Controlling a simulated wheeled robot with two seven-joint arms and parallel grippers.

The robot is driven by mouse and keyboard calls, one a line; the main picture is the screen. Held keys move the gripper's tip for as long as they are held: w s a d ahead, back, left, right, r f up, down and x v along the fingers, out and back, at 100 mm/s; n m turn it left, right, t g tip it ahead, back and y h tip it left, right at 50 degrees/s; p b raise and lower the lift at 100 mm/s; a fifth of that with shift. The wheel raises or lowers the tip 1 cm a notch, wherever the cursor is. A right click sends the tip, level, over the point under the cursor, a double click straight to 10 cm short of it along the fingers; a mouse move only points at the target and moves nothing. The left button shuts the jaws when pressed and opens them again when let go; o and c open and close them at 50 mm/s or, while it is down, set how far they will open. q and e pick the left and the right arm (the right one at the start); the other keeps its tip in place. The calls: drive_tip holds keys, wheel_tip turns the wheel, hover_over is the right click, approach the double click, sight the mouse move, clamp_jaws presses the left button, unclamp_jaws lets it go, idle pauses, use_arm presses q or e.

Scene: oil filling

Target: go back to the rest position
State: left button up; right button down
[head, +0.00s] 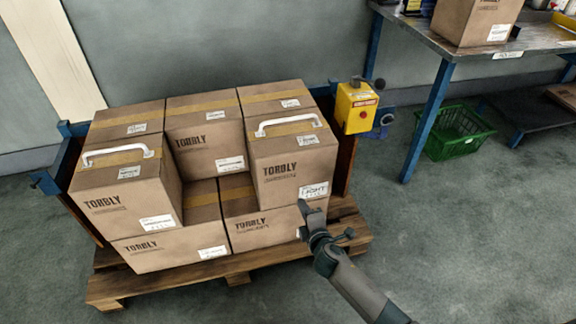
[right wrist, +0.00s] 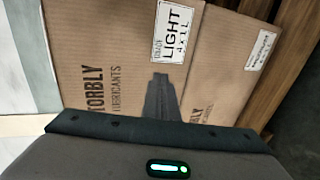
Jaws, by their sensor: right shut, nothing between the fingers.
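My right gripper (head: 304,207) is shut and empty, just in front of the stacked boxes at the right front of the pallet. Its shut fingers (right wrist: 158,98) also show in the right wrist view, in front of a box labelled LIGHT (right wrist: 130,50). That box has a white handle on top and sits in the upper layer in the head view (head: 275,165). I cannot tell whether the fingertips touch the cardboard. My left gripper is not in view.
Several cardboard boxes stand stacked on a wooden pallet (head: 235,277). A yellow box with a lever (head: 357,108) stands at the rack's right. A blue-legged workbench (head: 420,120) is at upper right, with a green crate (head: 455,135) below. Floor at lower right is clear.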

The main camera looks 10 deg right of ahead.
drive_tip(key=shift+s, duration=0.1)
idle(0.3)
